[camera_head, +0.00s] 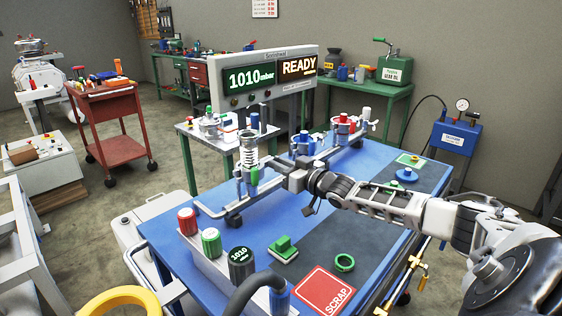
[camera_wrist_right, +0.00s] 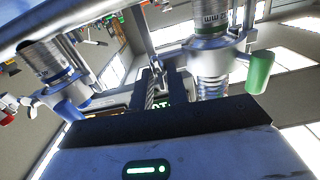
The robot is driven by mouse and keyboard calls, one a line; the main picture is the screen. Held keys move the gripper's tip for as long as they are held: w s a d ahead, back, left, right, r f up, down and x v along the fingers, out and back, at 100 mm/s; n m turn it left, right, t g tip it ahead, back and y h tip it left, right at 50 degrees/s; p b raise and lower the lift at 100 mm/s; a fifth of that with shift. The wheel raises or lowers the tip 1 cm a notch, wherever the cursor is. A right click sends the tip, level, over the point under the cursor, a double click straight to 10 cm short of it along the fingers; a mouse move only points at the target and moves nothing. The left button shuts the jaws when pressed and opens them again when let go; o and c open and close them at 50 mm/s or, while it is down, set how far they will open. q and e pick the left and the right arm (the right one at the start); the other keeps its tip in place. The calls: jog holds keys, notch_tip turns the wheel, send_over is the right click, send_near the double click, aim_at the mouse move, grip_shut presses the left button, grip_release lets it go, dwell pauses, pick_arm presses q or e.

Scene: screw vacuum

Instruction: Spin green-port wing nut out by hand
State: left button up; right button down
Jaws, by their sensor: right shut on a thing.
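The green port's steel fitting with a ribbed bellows (camera_head: 248,148) stands upright on the pipe at the left of the blue bench, a green part (camera_head: 254,176) low on its side. In the wrist view the bellows (camera_wrist_right: 212,88) hangs beside a green-ended clamp part (camera_wrist_right: 260,72). My right gripper (camera_head: 272,168) reaches in from the right and is shut at the clamp of this port. The wing nut between its fingers is hidden in both views. My left gripper is in neither view.
Blue-marked (camera_head: 303,143) and red-marked (camera_head: 343,124) ports stand farther back. A display (camera_head: 265,80) reads 1010 mbar and READY. Colored knobs (camera_head: 211,240) line the left edge.

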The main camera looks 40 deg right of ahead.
jog(key=shift+a+n+b, duration=0.15)
jog(key=shift+n+b, duration=0.95)
jog(key=shift+n, duration=8.5)
jog(key=c, duration=1.4)
grip_release()
jog(key=shift+f, duration=0.1)
